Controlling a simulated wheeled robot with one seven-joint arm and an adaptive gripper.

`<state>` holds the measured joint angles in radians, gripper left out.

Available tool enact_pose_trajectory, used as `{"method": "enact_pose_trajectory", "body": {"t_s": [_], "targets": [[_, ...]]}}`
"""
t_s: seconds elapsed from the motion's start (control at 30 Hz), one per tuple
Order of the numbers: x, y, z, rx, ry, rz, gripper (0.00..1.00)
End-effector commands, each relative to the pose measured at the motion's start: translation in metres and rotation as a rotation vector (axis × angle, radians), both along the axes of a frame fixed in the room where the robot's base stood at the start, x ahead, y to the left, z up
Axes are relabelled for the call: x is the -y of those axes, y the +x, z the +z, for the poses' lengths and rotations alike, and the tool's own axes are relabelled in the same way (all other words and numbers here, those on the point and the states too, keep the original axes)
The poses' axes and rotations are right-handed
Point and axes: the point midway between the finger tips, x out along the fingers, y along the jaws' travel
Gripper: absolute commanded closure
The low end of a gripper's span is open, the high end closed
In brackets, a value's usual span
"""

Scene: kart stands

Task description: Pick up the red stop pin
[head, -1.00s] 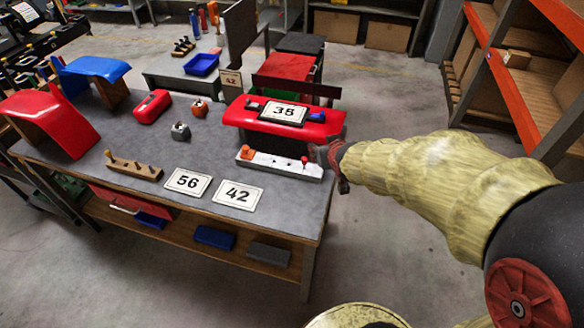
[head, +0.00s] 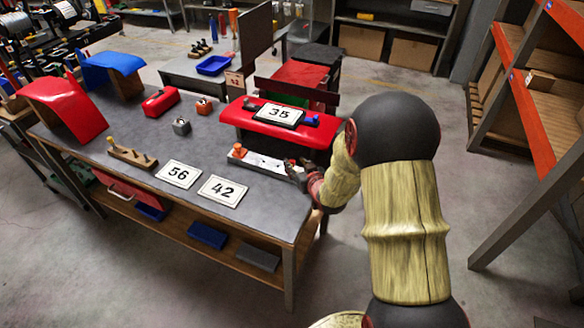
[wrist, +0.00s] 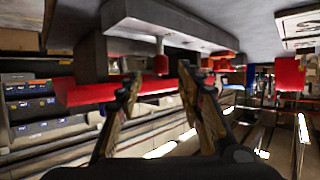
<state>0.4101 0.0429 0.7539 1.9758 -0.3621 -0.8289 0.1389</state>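The red stop pin (wrist: 161,62) stands at the right end of the white block in the head view. In the wrist view it is a small red head on a thin shaft beneath the pale block (wrist: 170,22), as the view looks turned over. My gripper (wrist: 158,80) is open, its two fingertips apart on either side of the red head. Whether they touch it cannot be told. In the head view my gripper (head: 302,172) is at the right end of the white block (head: 265,161) and partly hides the pin. An orange pin (head: 238,151) stands at the block's left end.
The grey workbench (head: 145,195) carries cards 56 (head: 179,173) and 42 (head: 223,191), and a wooden block with pegs (head: 131,155). A red panel (head: 280,122) with card 35 (head: 279,115) stands just behind the white block. The floor right of the bench is clear.

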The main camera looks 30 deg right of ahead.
Motion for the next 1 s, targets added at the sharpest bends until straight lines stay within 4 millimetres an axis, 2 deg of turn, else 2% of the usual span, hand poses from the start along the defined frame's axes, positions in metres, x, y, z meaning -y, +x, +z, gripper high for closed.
{"method": "enact_pose_trajectory", "body": {"t_s": [0.1,0.23,0.5,1.0], "targets": [[0.0,0.016,-0.014,-0.001,0.0,0.002,0.63],[0.002,0.031,-0.018,-0.001,0.0,0.002,0.63],[0.003,0.035,-0.017,-0.001,0.0,0.001,0.63],[0.003,0.034,-0.018,-0.001,0.0,0.001,0.92]]}}
